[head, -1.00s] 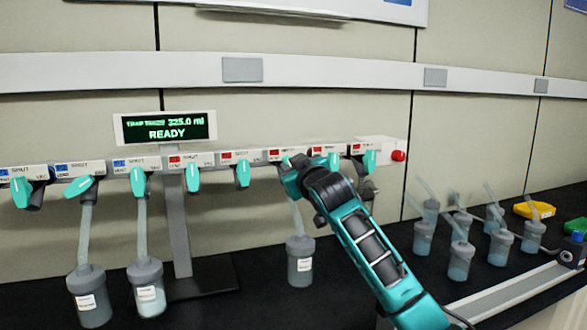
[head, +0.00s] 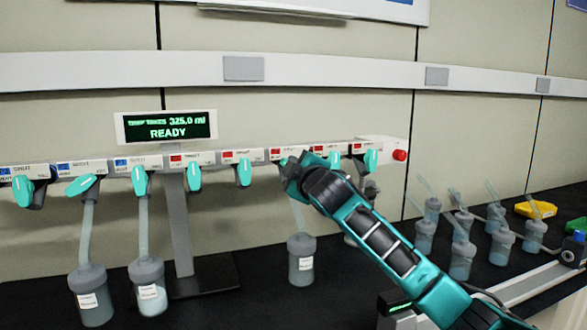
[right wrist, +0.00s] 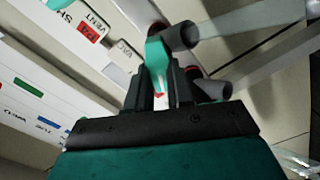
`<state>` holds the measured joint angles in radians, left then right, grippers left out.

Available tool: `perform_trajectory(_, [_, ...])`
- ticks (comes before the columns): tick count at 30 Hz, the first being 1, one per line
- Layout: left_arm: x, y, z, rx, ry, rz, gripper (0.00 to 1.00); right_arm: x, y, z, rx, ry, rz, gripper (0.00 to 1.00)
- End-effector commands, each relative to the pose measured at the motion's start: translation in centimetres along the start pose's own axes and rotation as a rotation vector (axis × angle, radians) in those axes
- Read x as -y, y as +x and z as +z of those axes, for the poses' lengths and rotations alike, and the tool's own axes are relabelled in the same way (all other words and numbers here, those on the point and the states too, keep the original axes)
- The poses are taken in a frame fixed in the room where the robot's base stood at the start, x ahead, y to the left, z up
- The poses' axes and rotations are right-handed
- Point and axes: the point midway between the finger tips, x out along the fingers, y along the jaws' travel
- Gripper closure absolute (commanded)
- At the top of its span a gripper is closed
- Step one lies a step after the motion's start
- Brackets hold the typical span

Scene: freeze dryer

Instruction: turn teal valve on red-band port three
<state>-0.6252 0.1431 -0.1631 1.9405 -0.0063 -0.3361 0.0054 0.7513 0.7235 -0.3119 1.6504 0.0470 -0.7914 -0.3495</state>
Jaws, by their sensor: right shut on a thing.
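The manifold (head: 207,158) runs across the wall with several ports, each with a teal valve handle. The ports at left carry blue labels, and those from the middle to the right carry red ones. My right gripper (head: 291,170) is at the third red-labelled port from the left and hides its valve in the head view. In the right wrist view, my right gripper (right wrist: 155,90) is shut on the teal valve handle (right wrist: 156,52), which lies between its two dark fingers. A red label (right wrist: 90,33) with VENT, SHUT and VAC marks is beside it. My left gripper is not in view.
A flask (head: 301,262) hangs by a tube below the held port. Two more flasks (head: 91,297) (head: 148,289) hang at left. A READY display (head: 168,128) stands above. Several loose flasks and a yellow tray (head: 535,210) are on the bench at right.

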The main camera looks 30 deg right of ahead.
Motion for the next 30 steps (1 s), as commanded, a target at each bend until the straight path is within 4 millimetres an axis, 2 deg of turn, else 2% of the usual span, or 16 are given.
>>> perform_trajectory(14, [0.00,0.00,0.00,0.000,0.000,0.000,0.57,0.02,-0.01,-0.03,-0.001,-0.016,0.000,1.00])
perform_trajectory(15, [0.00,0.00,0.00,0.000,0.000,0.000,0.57,0.02,-0.01,-0.03,-0.001,-0.015,0.000,0.75])
perform_trajectory(21, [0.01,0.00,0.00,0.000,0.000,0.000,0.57,0.02,-0.01,-0.03,-0.001,-0.013,0.000,0.56])
perform_trajectory(22, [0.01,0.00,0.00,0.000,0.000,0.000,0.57,0.02,-0.01,-0.03,-0.001,-0.013,0.000,0.53])
perform_trajectory(30, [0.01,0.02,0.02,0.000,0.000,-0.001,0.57,0.04,-0.11,-0.01,-0.001,-0.012,0.000,0.53])
